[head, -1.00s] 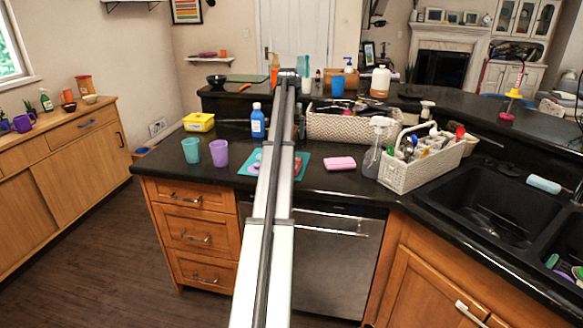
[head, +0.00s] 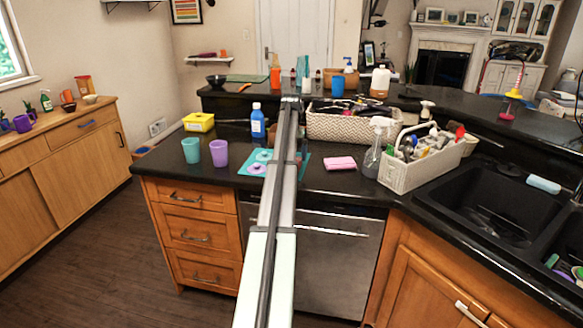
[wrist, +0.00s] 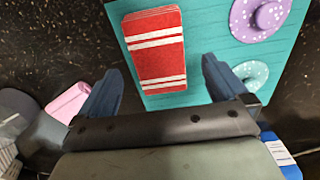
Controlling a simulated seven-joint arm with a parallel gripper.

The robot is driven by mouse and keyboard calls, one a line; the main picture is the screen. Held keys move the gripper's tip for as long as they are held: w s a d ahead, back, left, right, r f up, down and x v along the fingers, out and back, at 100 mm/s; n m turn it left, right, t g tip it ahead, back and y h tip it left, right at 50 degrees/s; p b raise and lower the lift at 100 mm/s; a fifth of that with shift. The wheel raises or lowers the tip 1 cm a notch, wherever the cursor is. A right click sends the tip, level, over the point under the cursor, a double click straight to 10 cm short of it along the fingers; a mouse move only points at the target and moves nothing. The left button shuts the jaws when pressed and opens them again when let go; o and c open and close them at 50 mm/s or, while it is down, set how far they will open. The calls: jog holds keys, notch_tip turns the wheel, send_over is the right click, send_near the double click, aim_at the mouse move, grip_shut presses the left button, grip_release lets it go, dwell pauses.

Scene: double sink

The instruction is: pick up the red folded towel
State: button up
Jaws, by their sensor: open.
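The red folded towel (wrist: 157,47), with white stripes, lies flat on the teal mat (wrist: 203,40) in the wrist view. In the head view the mat (head: 245,169) shows partly, and my arm hides the towel. My gripper (wrist: 162,68) is open and empty. Its two dark blue fingers appear on either side of the towel's near end in the wrist view. I cannot tell how high they are above it.
A purple lid (wrist: 270,14) and a teal lid (wrist: 252,73) lie on the mat right of the towel. A pink sponge (head: 340,163), spray bottle (head: 377,148) and white caddy (head: 424,172) stand right of my arm. Two cups (head: 219,153) and a blue bottle (head: 257,121) are left.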

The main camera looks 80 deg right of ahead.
jog(key=shift+f, duration=2.25)
jog(key=c, duration=1)
